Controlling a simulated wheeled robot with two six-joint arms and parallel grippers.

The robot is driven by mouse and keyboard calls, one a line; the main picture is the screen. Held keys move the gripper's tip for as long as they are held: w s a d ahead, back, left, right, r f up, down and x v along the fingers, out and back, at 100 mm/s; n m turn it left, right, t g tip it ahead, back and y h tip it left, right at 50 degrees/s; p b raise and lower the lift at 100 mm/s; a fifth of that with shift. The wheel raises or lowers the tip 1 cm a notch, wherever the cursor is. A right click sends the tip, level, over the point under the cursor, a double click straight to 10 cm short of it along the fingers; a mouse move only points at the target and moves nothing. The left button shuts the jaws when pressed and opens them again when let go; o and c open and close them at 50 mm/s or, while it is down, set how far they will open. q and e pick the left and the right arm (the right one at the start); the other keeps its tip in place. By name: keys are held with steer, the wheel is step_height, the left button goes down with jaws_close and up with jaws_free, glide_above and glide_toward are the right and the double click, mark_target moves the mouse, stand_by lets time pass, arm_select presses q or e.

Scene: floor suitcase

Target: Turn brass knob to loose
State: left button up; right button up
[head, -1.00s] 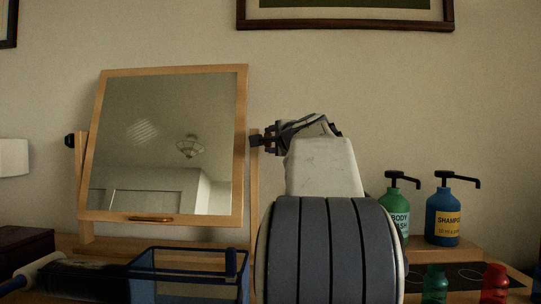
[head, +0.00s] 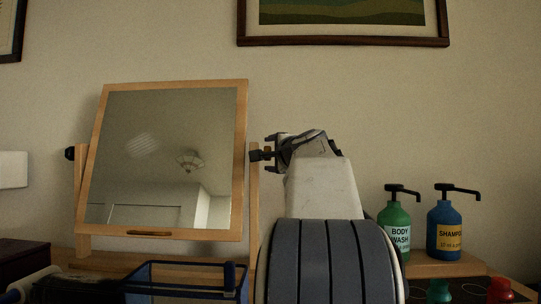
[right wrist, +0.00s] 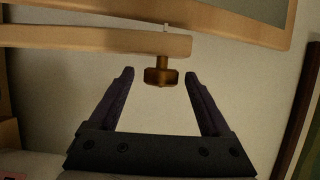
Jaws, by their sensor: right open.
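The brass knob (right wrist: 160,76) sticks out from the wooden post (right wrist: 95,40) of the tilting mirror in the right wrist view. My right gripper (right wrist: 159,75) is open. Its two dark fingers stand on either side of the knob head, with a visible gap on each side. In the head view, my right gripper (head: 268,147) is beside the right post of the mirror (head: 165,155). The knob is hard to make out there among the dark fingers. My left gripper is not in view.
Green body wash (head: 396,226) and blue shampoo (head: 444,228) pump bottles stand right of my arm on a wooden ledge. A blue-framed bin (head: 190,267) sits below the mirror. Small green (head: 438,291) and red (head: 499,289) items are at the lower right.

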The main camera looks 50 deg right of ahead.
steer(key=b+v, duration=0.1)
steer(key=v, duration=0.9)
steer(key=shift+s, duration=0.25)
steer(key=shift+a, duration=0.1)
